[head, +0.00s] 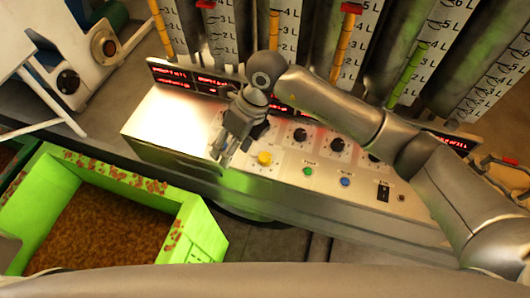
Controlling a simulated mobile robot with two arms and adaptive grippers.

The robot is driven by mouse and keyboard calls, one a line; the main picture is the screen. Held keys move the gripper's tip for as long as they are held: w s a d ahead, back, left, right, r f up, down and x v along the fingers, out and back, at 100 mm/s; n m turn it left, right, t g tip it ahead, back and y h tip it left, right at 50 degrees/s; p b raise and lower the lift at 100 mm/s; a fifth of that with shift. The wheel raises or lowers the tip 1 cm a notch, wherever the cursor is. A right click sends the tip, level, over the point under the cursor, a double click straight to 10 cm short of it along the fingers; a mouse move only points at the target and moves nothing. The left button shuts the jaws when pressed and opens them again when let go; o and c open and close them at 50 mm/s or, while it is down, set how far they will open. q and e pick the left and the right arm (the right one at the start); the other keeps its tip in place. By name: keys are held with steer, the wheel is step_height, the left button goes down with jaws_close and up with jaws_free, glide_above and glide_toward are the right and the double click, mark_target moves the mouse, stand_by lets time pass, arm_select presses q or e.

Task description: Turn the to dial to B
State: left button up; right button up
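The control panel (160,121) is a pale metal box with a sloped top. Black dials stand in a row on it: one dial (300,135), a second dial (338,145) and a third dial (375,158) partly behind my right arm. Another dark part beside the gripper is mostly hidden. The dial labels are too small to read, so I cannot tell which is the "to" dial or where it points. My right gripper (222,153) is above the panel's left part, left of the visible dials, pointing down. Its finger gap is unclear. My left gripper is out of view.
A yellow button (264,158), green button (308,171), blue button (345,182) and black switch (383,193) line the panel's front. Red-lit displays (172,79) and graduated tubes stand behind. A green bin (207,225) with brown grains is at lower left.

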mark_target(265, 157)
steer(key=w+d+t+h, duration=0.2)
steer(key=w+d+h, duration=0.25)
steer(key=d, duration=0.35)
steer(key=f+p, duration=0.3)
steer(key=f, duration=0.8)
steer(key=shift+a, duration=0.2)
steer(key=c, duration=1.1)
steer(key=shift+m, duration=0.3)
